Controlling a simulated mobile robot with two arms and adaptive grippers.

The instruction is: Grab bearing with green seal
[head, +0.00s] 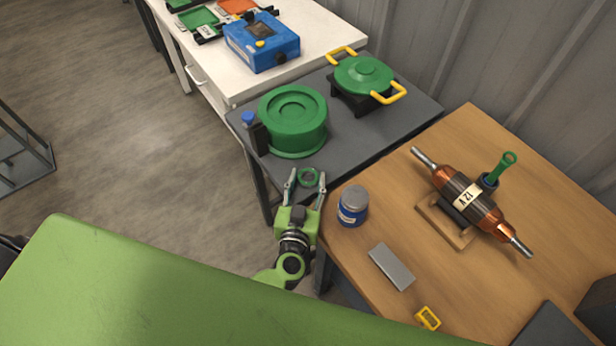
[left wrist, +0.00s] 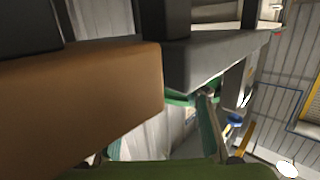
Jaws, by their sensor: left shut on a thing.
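The bearing with green seal (head: 308,177) shows as a small green ring between the fingertips of my left gripper (head: 306,174) in the head view. The gripper is shut on it, beside the front edge of the dark grey table and near the wooden table's corner. In the left wrist view, a green piece of the bearing (left wrist: 178,99) shows by the finger, close to the grey table's edge; much of the ring is hidden. My right gripper is not in view.
On the grey table (head: 385,140) stand a large green round container (head: 293,118) and a green lidded pot (head: 364,74) with yellow handles. The wooden table (head: 470,130) holds a copper rotor (head: 465,200) on a stand, a blue-grey jar (head: 353,205) and a grey block (head: 391,267).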

